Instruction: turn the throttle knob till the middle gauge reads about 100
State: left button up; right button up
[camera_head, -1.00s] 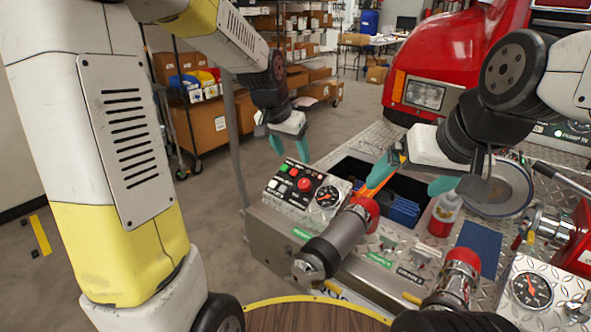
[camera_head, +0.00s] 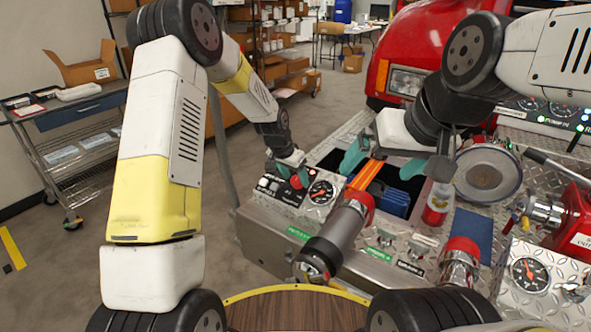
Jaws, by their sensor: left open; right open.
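A small panel (camera_head: 276,200) on the left of the diamond-plate deck carries several buttons, a red knob (camera_head: 299,181) and a round dial gauge (camera_head: 322,191). The gauge's reading is too small to tell. My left gripper (camera_head: 286,171) is open at this panel, its teal fingers close to the red knob; contact cannot be told. My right gripper (camera_head: 382,164) is open above the deck's recess, beside an orange bar (camera_head: 369,176). Another dial gauge (camera_head: 529,274) sits on the right panel, and more gauges (camera_head: 531,103) show on the truck. I cannot tell which is the middle one.
A red-and-white bottle (camera_head: 437,205), a blue pad (camera_head: 469,236) and a round metal cap (camera_head: 487,172) are to the right. A wire cart (camera_head: 72,150) stands at the far left.

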pick_arm(q)
jog(key=shift+w+d+f, duration=0.15)
jog(key=shift+f, duration=0.4)
grip_shut()
jog(key=n, duration=0.4)
jog(key=shift+h, duration=0.3)
grip_release()
